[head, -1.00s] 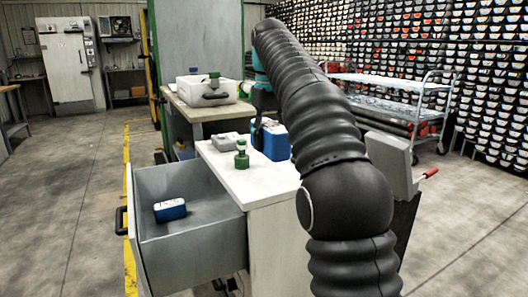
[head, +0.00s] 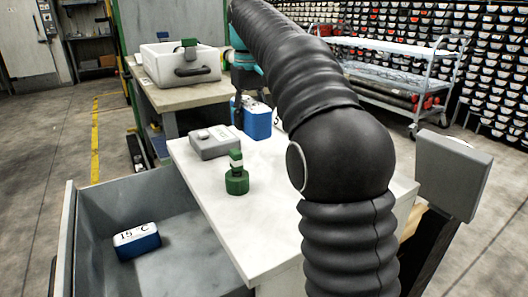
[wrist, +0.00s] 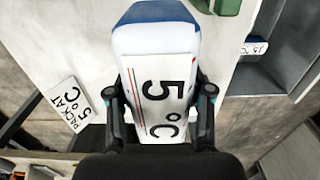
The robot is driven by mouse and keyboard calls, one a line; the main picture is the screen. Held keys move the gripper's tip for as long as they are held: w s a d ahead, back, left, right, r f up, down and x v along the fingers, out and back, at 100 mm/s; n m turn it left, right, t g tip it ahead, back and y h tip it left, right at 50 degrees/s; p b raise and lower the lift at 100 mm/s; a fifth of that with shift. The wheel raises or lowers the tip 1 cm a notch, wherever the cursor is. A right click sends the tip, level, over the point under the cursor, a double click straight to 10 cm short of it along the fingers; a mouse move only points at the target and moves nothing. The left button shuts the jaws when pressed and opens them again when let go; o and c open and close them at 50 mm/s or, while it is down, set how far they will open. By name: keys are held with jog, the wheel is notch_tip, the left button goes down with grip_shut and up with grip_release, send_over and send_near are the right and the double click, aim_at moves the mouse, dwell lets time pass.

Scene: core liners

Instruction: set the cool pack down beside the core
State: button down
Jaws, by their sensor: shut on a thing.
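My gripper (wrist: 160,105) is shut on a blue and white cool pack marked "5°C" (wrist: 155,38), its fingers on both sides. In the head view the same pack shows blue at the far end of the white counter (head: 215,215), below my wrist. I cannot tell whether its base touches the counter. A white box (head: 155,68) on the bench behind has a green piece (head: 189,43) in or over it, perhaps the core's end; I cannot tell. A green and white capped item (head: 237,180) stands on the counter, apart from the pack.
An open grey drawer (head: 175,205) holds another blue and white pack marked "15°C" (head: 137,241). A grey case (head: 214,143) lies on the counter. A card reading "PACK AT 5°C" (wrist: 68,105) is left of the held pack. A wheeled cart (head: 390,85) stands behind right.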

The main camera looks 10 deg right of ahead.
jog(key=b, duration=0.2)
send_over(251, 168)
notch_tip(251, 168, down, 6)
jog(key=shift+r, duration=0.1)
jog(key=shift+f+b, duration=0.3)
jog(key=shift+f, duration=1.9)
jog(key=shift+c, duration=2.2)
grip_release()
jog(key=shift+f, duration=0.15)
notch_tip(251, 168, up, 12)
jog(key=p, duration=0.3)
